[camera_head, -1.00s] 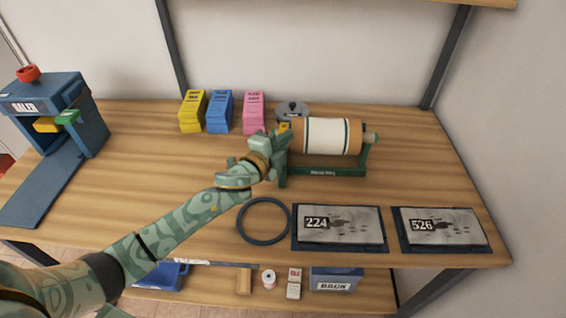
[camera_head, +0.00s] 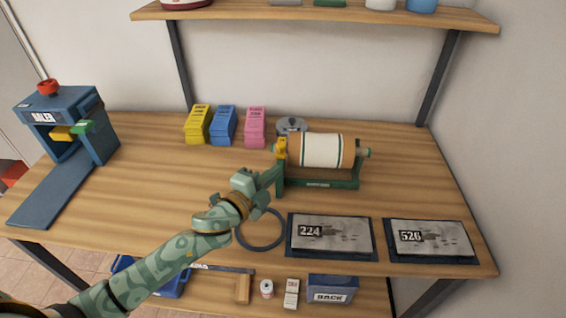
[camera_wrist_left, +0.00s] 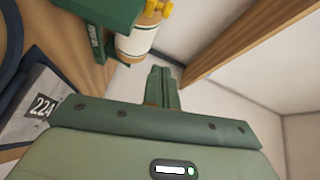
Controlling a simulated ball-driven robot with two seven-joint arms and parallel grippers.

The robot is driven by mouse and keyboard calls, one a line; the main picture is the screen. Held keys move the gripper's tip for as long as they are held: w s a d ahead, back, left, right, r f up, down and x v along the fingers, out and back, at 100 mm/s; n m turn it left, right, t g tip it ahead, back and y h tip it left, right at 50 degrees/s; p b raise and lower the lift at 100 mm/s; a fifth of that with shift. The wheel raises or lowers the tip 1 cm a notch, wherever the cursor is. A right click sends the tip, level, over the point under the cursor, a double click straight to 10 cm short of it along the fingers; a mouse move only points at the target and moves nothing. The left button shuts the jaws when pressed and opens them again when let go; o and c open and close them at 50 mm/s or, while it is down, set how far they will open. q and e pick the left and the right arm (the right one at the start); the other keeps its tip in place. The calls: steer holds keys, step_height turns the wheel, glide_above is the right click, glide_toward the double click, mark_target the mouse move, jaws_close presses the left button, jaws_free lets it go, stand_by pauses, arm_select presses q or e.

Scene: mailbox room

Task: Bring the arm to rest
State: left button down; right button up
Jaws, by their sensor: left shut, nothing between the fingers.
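My left arm comes in from the lower left in the head view. Its gripper (camera_head: 268,179) is shut and empty, above the workbench in front of the roller stand. In the left wrist view the closed fingers (camera_wrist_left: 162,88) point toward the wall, with the roller stand beyond them at the upper left. The roller stand (camera_head: 320,183) is green and carries a white and tan roll (camera_head: 322,150). My right gripper is not in view.
A dark ring (camera_head: 262,243) and plates marked 224 (camera_head: 335,243) and 526 (camera_head: 438,245) lie along the bench front. Yellow (camera_head: 198,124), blue (camera_head: 223,126) and pink (camera_head: 256,127) boxes stand at the back. A blue baler (camera_head: 75,115) is at left. An upper shelf (camera_head: 320,16) overhangs.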

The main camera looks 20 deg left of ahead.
arm_select(q)
steer(key=shift+v, duration=0.85)
steer(key=shift+s+f, duration=0.1)
